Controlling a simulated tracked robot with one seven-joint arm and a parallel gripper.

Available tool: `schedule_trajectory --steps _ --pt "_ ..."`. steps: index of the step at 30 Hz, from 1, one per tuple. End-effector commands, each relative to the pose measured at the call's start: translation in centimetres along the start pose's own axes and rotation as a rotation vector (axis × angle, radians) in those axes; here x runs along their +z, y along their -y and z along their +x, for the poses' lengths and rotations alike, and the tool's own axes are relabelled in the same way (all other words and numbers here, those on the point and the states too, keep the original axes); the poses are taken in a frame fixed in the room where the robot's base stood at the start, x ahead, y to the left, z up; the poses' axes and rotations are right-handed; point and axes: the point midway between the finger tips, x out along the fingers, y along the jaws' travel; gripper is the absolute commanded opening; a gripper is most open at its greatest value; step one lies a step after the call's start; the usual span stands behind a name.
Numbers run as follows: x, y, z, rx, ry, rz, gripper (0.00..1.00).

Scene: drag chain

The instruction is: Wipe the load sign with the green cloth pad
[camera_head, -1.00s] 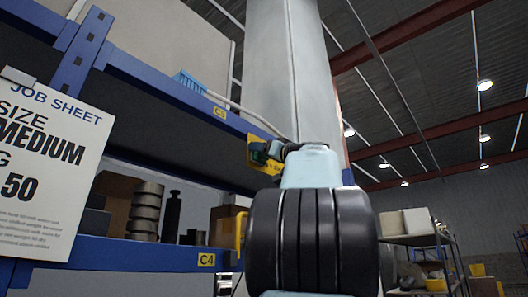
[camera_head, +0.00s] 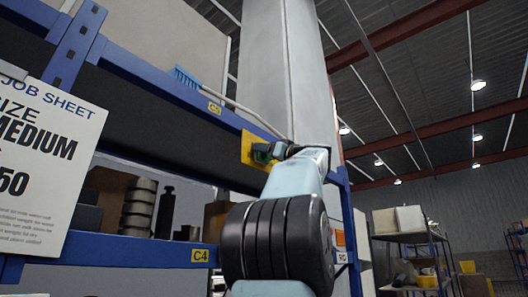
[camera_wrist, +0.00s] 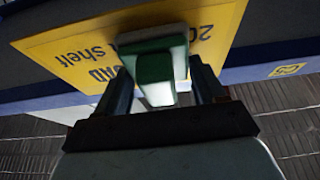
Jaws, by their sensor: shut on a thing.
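The load sign (camera_head: 247,148) is a yellow plate on the blue shelf beam. In the wrist view the yellow sign (camera_wrist: 75,52) fills the upper part, its dark lettering upside down and partly covered. The green cloth pad (camera_wrist: 153,66) is a green block with a pale edge, between my gripper's fingers and in front of the sign's lettering. My gripper (camera_wrist: 160,88) is shut on the pad. In the head view my gripper (camera_head: 272,152) is at the sign's right part, which it hides. I cannot tell whether the pad touches the sign.
A job sheet (camera_head: 45,160) hangs at the left. A blue brush (camera_head: 185,76) lies on the upper shelf, its handle reaching toward the sign. Stacked metal rings (camera_head: 138,205) and a dark bottle (camera_head: 166,212) stand on the lower shelf. A grey column (camera_head: 285,70) rises behind.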

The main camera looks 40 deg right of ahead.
Motion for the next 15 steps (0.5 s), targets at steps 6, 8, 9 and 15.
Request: schedule_trajectory --steps 6,8,9,15 --pt "0.2 -1.8 0.2 0.003 0.004 0.0 0.45" --pt "0.2 -2.1 0.2 0.003 0.002 -0.001 0.45" --pt "0.2 -2.4 0.2 0.002 0.003 -0.001 0.45" --pt "0.2 -2.8 0.2 0.0 0.002 0.0 0.45"
